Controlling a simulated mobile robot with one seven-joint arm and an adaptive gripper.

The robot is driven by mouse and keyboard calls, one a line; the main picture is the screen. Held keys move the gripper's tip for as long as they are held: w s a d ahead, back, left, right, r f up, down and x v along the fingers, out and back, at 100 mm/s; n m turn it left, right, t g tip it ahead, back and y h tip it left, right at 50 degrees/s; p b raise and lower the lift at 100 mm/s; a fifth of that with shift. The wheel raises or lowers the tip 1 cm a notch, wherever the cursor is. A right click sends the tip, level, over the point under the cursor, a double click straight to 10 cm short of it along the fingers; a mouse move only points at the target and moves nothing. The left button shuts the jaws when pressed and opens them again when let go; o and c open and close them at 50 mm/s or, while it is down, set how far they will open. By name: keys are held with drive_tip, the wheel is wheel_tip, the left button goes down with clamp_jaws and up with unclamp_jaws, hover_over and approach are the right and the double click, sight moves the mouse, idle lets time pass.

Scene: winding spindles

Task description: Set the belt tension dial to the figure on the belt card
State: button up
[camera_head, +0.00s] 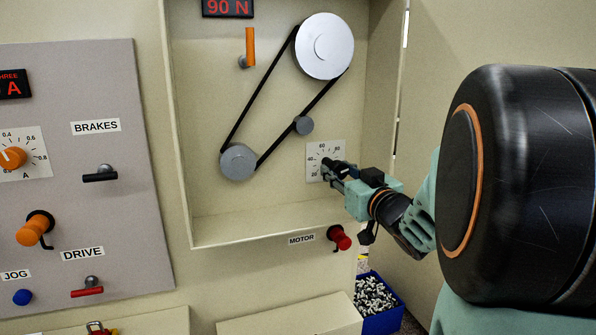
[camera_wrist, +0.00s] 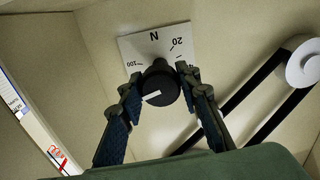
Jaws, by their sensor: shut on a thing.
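The belt tension dial is a black knob (camera_wrist: 158,88) on a white scale plate (camera_wrist: 140,47) marked in N. The plate also shows in the head view (camera_head: 312,151), on the cabinet's back wall. My gripper (camera_wrist: 158,84) has its two fingers on either side of the knob and is shut on it; it also shows in the head view (camera_head: 328,168), covering the knob. A white mark shows on the knob's face, but I cannot tell what figure it points to. A display (camera_head: 228,7) reads 90 N in red. I cannot make out a belt card for sure.
An orange handle (camera_head: 250,45) hangs above. Below are a red motor knob (camera_head: 339,237) and a blue bin (camera_head: 383,318). A control panel (camera_head: 130,200) stands left.

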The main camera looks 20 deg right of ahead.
drive_tip(key=o, duration=1.2)
drive_tip(key=shift+c, duration=0.2)
